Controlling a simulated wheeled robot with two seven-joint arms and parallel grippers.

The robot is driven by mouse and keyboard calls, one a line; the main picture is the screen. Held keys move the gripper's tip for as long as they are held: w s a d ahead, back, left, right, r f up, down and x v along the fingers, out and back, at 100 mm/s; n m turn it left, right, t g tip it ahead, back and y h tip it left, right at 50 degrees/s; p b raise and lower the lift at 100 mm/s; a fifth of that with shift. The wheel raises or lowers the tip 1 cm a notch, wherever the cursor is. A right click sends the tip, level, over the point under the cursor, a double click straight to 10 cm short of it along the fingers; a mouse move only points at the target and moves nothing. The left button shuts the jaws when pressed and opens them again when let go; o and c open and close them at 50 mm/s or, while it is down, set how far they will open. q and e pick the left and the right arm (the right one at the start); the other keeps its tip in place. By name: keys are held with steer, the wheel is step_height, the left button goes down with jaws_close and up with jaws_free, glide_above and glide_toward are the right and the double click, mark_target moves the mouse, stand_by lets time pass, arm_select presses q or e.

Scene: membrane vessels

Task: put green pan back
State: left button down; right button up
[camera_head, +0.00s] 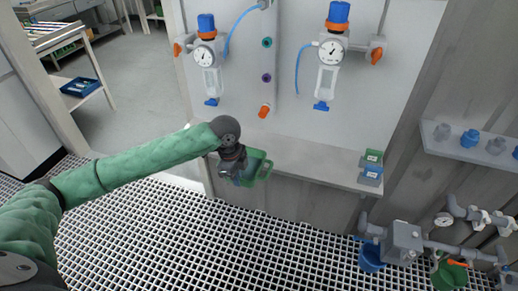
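The green pan (262,165) is at the left end of the grey ledge, overlapping its front edge in the picture. My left gripper (238,172) reaches it from the left and appears shut on its near side. The gripper and wrist hide part of the pan, and the fingertips are hard to make out. I cannot tell whether the pan touches the ledge. My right gripper is not in view.
The grey ledge (310,172) is clear in its middle. Gauges hang on the panel above. Pipes, a blue bucket (371,258) and a green bucket (449,274) stand lower right.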

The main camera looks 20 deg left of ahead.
arm_select(q)
steer(key=shift+w+r, duration=0.1)
steer(key=shift+w, duration=0.1)
steer(key=w+p, duration=0.2)
steer(key=w, duration=0.7)
steer(key=shift+w+d+r, duration=0.1)
steer(key=shift+w, duration=0.15)
steer(key=w+p, duration=0.1)
steer(key=w, duration=0.2)
steer(key=w+f+p, duration=0.1)
steer(key=w, duration=0.2)
steer(key=w+f+p, duration=0.1)
steer(key=w, duration=0.2)
steer(key=shift+w+f, duration=0.25)
steer(key=shift+w, duration=0.1)
steer(key=shift+d+f+p, duration=0.1)
steer(key=shift+f+p, duration=0.4)
steer(key=shift+f, duration=0.3)
steer(key=f+p, duration=0.1)
steer(key=f, duration=0.2)
steer(key=shift+w+f+p, duration=0.1)
steer(key=shift+w+p, duration=0.1)
steer(key=shift+p, duration=0.1)
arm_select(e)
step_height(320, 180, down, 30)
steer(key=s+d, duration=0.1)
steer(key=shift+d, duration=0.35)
